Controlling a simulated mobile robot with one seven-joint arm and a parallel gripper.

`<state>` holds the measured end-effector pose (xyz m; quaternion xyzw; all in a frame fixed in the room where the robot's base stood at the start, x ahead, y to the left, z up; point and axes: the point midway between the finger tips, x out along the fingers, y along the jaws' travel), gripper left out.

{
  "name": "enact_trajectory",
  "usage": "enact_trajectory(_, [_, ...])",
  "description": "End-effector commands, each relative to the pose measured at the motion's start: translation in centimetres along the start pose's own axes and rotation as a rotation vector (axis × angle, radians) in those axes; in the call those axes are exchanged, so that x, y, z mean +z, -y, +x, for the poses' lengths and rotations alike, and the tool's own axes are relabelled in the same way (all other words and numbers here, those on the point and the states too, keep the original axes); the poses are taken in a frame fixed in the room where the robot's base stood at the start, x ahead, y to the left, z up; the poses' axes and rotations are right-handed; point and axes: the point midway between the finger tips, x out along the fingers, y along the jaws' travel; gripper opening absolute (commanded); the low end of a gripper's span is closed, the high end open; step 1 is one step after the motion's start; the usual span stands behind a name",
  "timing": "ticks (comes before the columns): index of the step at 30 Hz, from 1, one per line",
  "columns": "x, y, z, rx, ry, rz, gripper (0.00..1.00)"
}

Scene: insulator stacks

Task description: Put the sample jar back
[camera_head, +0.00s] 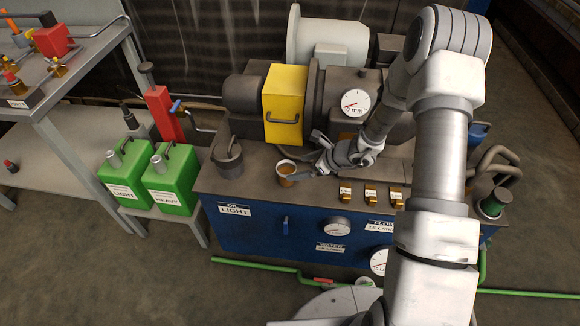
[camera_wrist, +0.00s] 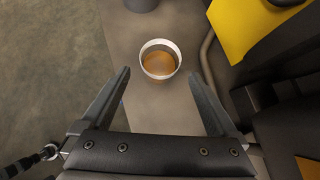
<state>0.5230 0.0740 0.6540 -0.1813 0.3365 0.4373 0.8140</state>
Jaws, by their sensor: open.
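The sample jar (camera_head: 286,170) is a small round open cup with a pale rim and amber liquid in it. It stands upright on the grey top of the blue machine (camera_head: 234,194). In the wrist view the jar (camera_wrist: 160,60) sits ahead of the fingertips, roughly centred between them. My gripper (camera_head: 306,176) is just right of the jar in the head view. In the wrist view my gripper (camera_wrist: 160,82) is open with nothing between its fingers.
A grey cylindrical pot (camera_head: 228,158) stands left of the jar. A yellow box (camera_head: 284,104) rises behind it. Small brass blocks (camera_head: 370,194) line the top to the right. Green cans (camera_head: 170,180) stand on a low bench at left, beside a grey shelf table (camera_head: 70,150).

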Motion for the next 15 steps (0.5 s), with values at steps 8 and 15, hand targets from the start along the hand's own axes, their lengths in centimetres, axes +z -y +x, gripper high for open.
enact_trajectory(8, [0.0,0.0,-2.4,0.0,-0.001,0.001,0.95])
enact_trajectory(15, [2.8,-0.4,-4.5,0.016,0.007,-0.141,0.95])
